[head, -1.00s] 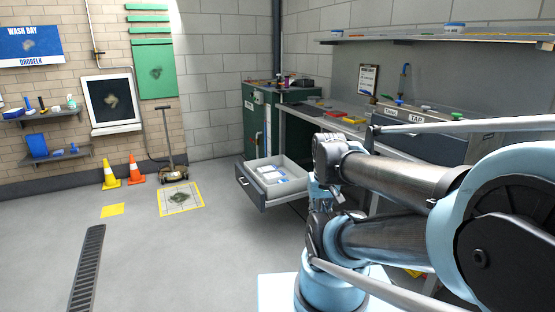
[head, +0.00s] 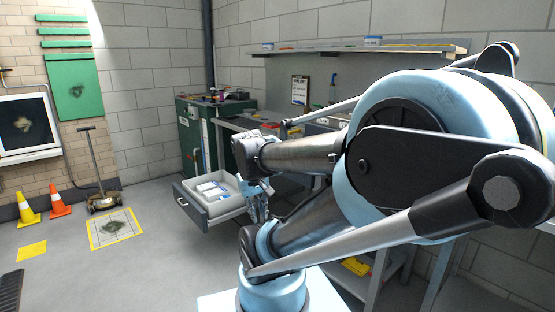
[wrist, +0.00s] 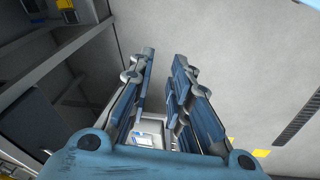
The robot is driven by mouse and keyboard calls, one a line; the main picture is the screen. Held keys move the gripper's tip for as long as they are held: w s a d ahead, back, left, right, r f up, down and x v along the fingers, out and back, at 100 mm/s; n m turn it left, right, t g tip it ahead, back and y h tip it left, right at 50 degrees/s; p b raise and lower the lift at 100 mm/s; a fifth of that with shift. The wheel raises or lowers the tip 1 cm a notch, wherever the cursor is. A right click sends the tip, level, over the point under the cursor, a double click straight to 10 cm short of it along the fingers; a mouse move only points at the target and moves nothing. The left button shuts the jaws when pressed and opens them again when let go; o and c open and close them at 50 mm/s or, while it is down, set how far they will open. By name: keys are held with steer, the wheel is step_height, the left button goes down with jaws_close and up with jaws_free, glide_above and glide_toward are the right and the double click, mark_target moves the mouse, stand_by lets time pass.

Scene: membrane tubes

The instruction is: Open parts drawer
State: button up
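The parts drawer (head: 190,207) is pulled out from under the workbench, with a dark grey front and a pale tray holding white and blue packets. My gripper (head: 258,205) hangs at the drawer's right end, partly hidden by my arm; whether it touches the drawer is unclear. In the wrist view my gripper (wrist: 164,65) has its two blue-grey fingers apart with a gap between them and nothing held. A white and blue packet (wrist: 148,138) shows between the finger bases there.
A green cabinet (head: 193,140) stands left of the bench. A wall shelf (head: 400,48) runs above it. A wheeled tool (head: 103,203) and orange cone (head: 57,198) stand at left. The floor before the drawer is clear.

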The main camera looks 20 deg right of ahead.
steer(key=w+d+r+h, duration=0.2)
steer(key=w+d, duration=0.1)
steer(key=w, duration=0.3)
steer(key=w+d+r+h, duration=0.2)
steer(key=w+d+r, duration=0.1)
steer(key=w, duration=0.3)
steer(key=w+d+f+n+t+h, duration=0.15)
steer(key=w+h, duration=0.35)
steer(key=w, duration=1.1)
steer(key=w+d+f+n+t+h, duration=0.15)
steer(key=w+h, duration=0.25)
steer(key=w, duration=1.1)
steer(key=x, duration=1.7)
steer(key=shift+w+d+r, duration=0.1)
steer(key=shift+w, duration=0.05)
jaws_close()
